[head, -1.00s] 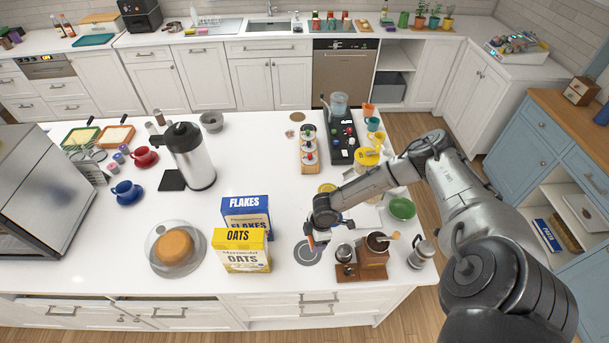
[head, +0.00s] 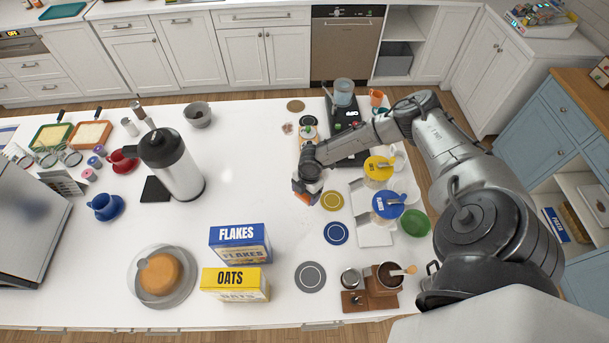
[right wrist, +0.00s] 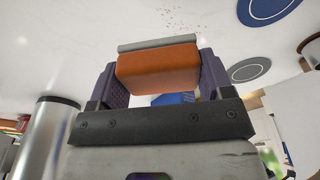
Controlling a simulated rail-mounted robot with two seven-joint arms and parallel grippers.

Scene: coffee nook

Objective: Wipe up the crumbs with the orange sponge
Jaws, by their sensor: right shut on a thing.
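The orange sponge (head: 303,199) with a grey layer on one side is held in my right gripper (head: 306,194), over the white island counter beside the yellow disc. In the right wrist view the sponge (right wrist: 158,70) sits between the two fingers of the gripper (right wrist: 157,82), which are shut on it. I cannot tell whether it touches the counter. Small dark crumbs (right wrist: 180,15) lie scattered on the counter in the right wrist view, beside the blue disc; in the head view they are too faint to make out clearly. My left gripper is not in view.
A yellow disc (head: 331,201), a blue disc (head: 336,233) and a grey disc (head: 310,277) lie to the right. The flakes box (head: 240,245), oats box (head: 235,284) and steel flask (head: 172,166) stand left. A coffee grinder (head: 380,284) stands at front right. The middle counter is clear.

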